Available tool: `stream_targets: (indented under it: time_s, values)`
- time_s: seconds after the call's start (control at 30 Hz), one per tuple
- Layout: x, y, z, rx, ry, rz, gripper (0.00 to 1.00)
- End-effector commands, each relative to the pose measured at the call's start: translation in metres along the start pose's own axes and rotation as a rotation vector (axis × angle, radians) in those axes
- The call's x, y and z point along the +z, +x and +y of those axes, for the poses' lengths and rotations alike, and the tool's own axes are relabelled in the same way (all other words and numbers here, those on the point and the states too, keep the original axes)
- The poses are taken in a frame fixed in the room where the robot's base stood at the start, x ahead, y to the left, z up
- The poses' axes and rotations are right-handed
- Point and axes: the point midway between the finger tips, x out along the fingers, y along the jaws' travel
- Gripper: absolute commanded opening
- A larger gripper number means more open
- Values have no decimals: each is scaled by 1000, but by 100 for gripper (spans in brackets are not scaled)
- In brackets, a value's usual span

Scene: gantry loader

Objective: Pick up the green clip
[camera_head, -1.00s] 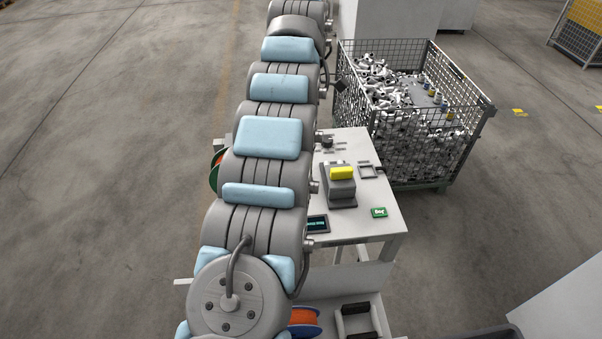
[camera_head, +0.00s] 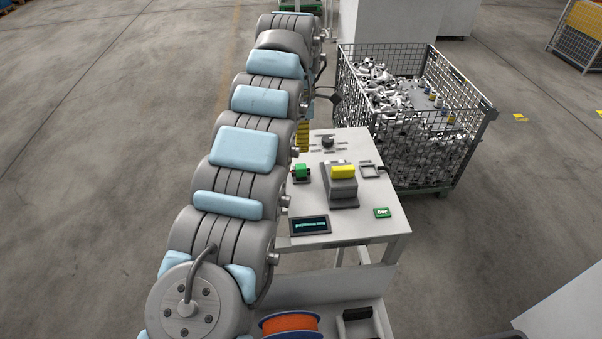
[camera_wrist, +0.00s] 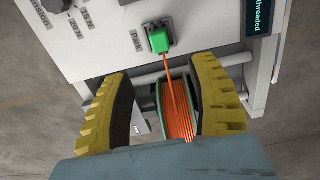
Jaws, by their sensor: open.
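The green clip (camera_wrist: 158,41) sits on a small dark mount at the panel's edge in the wrist view, with an orange line running from it to a spool of orange filament (camera_wrist: 177,115). In the head view the green clip (camera_head: 302,172) is on the left side of the white table, beside my arm. My gripper (camera_wrist: 160,82) is open, its two yellow fingers with dark pads apart. The clip is beyond the fingertips, roughly in line with the gap between them. Nothing is held.
The white table (camera_head: 350,222) also carries a grey block with a yellow top (camera_head: 342,180), a display (camera_head: 310,225) and a green tag (camera_head: 382,212). A wire basket of metal parts (camera_head: 455,150) stands behind it. An orange spool (camera_head: 290,324) lies low in front.

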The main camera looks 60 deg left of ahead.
Motion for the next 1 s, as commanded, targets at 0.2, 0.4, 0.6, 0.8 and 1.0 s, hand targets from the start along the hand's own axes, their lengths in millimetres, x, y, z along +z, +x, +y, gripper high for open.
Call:
stream_targets:
  time_s: [0.2,0.4,0.6,0.8,1.0]
  values:
    - [-1,20,0,-2,0,-1,59]
    - [-1,48,-2,-7,-1,0,59]
    - [0,65,-1,-2,1,0,59]
    - [1,72,0,-1,0,0,59]
    - [2,97,-2,-7,1,0,59]
